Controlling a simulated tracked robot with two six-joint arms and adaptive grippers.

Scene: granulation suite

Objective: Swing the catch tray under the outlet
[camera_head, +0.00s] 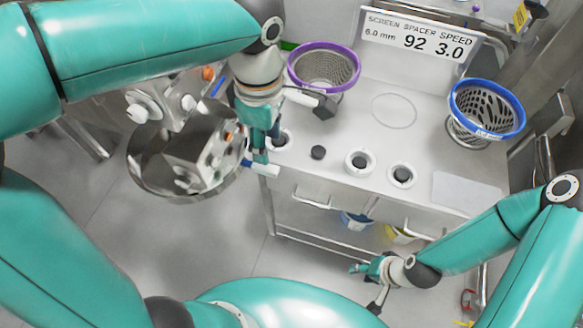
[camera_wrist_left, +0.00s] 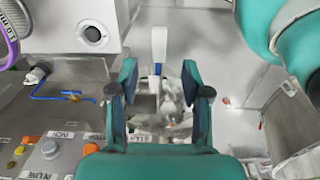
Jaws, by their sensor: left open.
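The catch tray (camera_head: 143,172) appears as a round, shiny steel pan at the left in the head view, partly hidden by a steel machine housing (camera_head: 200,152). A handle with a blue band and white end (camera_head: 265,170) sticks out at its right. My left gripper (camera_head: 260,152) is pointing down just above this handle, open. In the left wrist view, the white handle end (camera_wrist_left: 159,42) lies beyond and between the open fingers of my left gripper (camera_wrist_left: 158,85), apparently not gripped. The outlet cannot be made out. My right gripper (camera_head: 370,278) is low in front of the cart, empty and apparently open.
A steel cart (camera_head: 330,185) stands right of the tray, with a purple-rimmed screen (camera_head: 324,66), a blue-rimmed screen (camera_head: 487,108) and several round spacers on top. A sign (camera_head: 420,35) reads 6.0 mm, 92, 3.0. Open floor (camera_head: 215,240) lies in front of the tray.

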